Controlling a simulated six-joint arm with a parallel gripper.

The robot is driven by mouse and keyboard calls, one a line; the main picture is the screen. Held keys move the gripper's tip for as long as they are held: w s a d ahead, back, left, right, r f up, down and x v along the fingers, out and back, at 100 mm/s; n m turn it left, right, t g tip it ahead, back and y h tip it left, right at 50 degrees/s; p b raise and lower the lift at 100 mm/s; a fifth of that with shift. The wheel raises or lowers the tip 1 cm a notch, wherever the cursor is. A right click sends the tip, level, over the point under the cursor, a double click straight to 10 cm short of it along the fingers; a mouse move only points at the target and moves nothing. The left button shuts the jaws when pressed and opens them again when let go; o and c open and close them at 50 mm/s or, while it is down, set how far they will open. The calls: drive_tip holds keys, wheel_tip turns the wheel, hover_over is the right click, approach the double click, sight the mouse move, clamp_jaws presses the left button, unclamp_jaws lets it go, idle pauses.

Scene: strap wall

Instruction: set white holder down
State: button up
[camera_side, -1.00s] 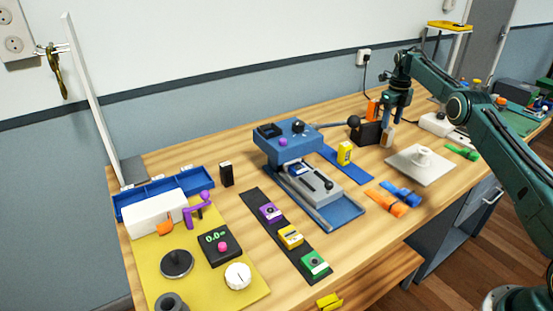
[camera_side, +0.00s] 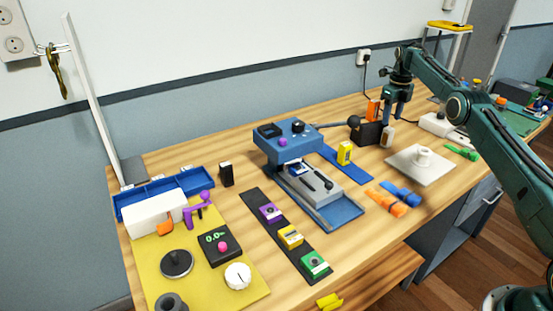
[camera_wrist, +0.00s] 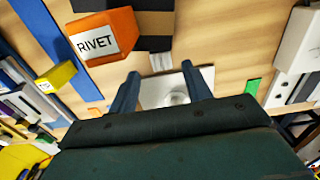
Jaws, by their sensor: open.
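The white holder (camera_side: 387,136), a small pale upright piece, stands on the wooden table beside a black box (camera_side: 366,134). In the wrist view a small whitish piece (camera_wrist: 160,62), likely the same holder, shows beyond my fingertips, beside the dark box. My gripper (camera_side: 394,120) is just above the holder in the side view, with its fingers pointing down. In the wrist view my gripper (camera_wrist: 160,78) has its two fingers well apart with nothing held between them.
An orange RIVET box (camera_wrist: 103,38) stands near the black box. Blue and orange straps (camera_side: 393,198) lie nearer the front edge. A blue lever press (camera_side: 290,142) stands to the left.

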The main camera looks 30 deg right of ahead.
drive_tip(key=s+a+r+n+t, duration=0.1)
drive_tip(key=a+r+n, duration=0.4)
drive_tip(key=r, duration=0.3)
drive_tip(key=s+a+r+n, duration=0.2)
drive_tip(key=a+r+n, duration=0.25)
drive_tip(key=r, duration=0.35)
drive_tip(key=s+a+r+n+t, duration=0.2)
drive_tip(key=s+a+r+n, duration=0.6)
drive_tip(key=s+a, duration=0.15)
drive_tip(key=s+a+n+t, duration=0.1)
drive_tip(key=s+a+n, duration=0.75)
drive_tip(key=s, duration=0.55)
drive_tip(key=s+a+f+n, duration=0.2)
drive_tip(key=s+f+n, duration=0.1)
drive_tip(key=s, duration=0.4)
drive_tip(key=s+a+f+n+t, duration=0.1)
drive_tip(key=s+a+f+n, duration=0.1)
drive_tip(key=s+n, duration=0.4)
drive_tip(key=shift+s+f+t, duration=0.3)
drive_tip(key=shift+s+f, duration=0.15)
drive_tip(key=shift+f, duration=0.3)
drive_tip(key=shift+o, duration=0.2)
drive_tip(key=shift+s+a+f+n, duration=0.15)
drive_tip(key=shift+s+f+n, duration=0.25)
drive_tip(key=shift+s, duration=0.05)
drive_tip(key=shift+o, duration=0.2)
drive_tip(key=shift+w, duration=0.1)
